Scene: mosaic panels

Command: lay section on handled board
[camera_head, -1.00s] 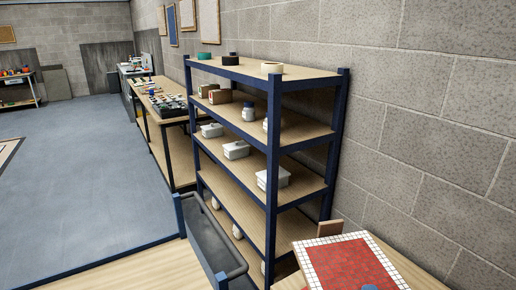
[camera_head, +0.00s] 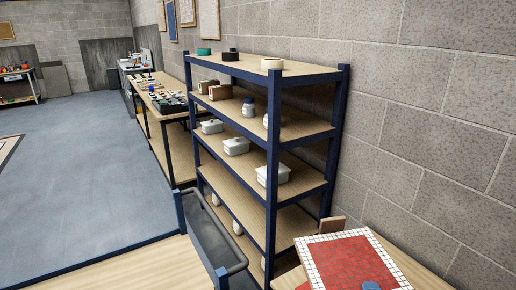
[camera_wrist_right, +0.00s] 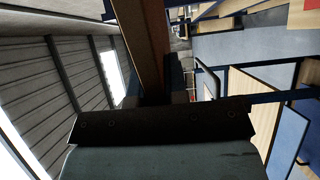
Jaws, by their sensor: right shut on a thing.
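A red tiled mosaic section (camera_head: 345,262) with a white tile border lies at the bottom right of the head view, cut off by the frame's lower edge. A small wooden tab (camera_head: 332,225) sticks up behind its far edge; I cannot tell whether it is the board's handle. A round blue patch (camera_head: 371,286) shows at the near edge. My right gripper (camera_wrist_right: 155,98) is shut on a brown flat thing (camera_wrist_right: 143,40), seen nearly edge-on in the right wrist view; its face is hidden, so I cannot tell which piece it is. My left gripper is out of view.
A blue-framed shelf (camera_head: 273,180) with boxes, jars and tape rolls stands behind the wooden worktop (camera_head: 150,272). A dark trolley (camera_head: 220,240) stands beside it. The block wall closes off the right; open floor (camera_head: 80,200) lies at left.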

